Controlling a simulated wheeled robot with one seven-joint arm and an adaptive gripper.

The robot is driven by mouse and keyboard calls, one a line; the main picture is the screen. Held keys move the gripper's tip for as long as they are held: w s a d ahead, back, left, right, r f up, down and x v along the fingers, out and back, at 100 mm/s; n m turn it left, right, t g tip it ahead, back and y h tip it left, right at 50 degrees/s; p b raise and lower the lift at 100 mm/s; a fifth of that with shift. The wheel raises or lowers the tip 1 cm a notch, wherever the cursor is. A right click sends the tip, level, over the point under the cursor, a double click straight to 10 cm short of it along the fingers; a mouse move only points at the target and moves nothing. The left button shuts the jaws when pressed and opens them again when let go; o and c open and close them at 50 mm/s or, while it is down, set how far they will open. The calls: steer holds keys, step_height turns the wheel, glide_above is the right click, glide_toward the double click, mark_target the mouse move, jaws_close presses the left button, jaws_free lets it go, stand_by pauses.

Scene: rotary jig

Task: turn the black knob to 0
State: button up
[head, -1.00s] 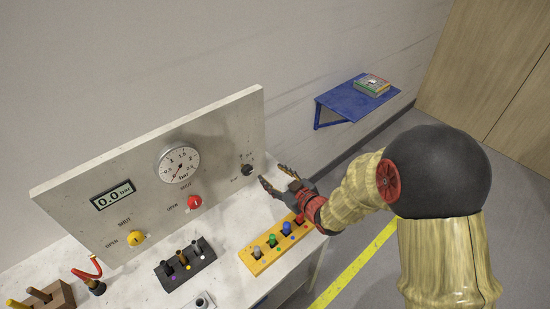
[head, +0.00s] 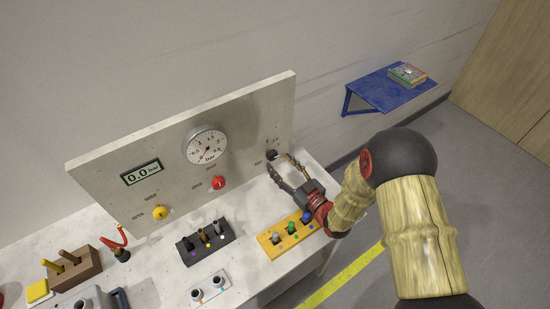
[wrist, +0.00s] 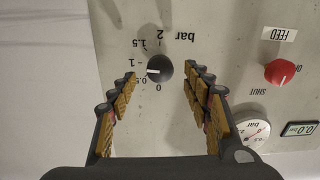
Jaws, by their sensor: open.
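The black knob (head: 272,155) sits at the right end of the upright panel. It also shows in the wrist view (wrist: 160,68), where the panel appears upside down. Its white pointer mark points left there, between the 0.5 and 1 labels; the 0 label is below the knob. My gripper (head: 279,161) is open, with its fingertips close to the knob. In the wrist view, the fingers (wrist: 160,76) stand on either side of the knob with gaps, and I see no contact.
The panel (head: 110,172) also carries a red knob (head: 218,182), a yellow knob (head: 159,212), a round dial (head: 205,145) and a display reading 0.0 bar (head: 141,173). A yellow block with coloured pegs (head: 268,245) stands on the bench under my gripper. A black peg block (head: 206,251) is further left.

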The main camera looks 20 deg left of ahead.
mark_target(274, 158)
steer(key=shift+x, duration=2.25)
steer(key=c, duration=0.3)
steer(key=c, duration=0.8)
steer(key=shift+c, duration=0.3)
steer(key=shift+b, duration=0.4)
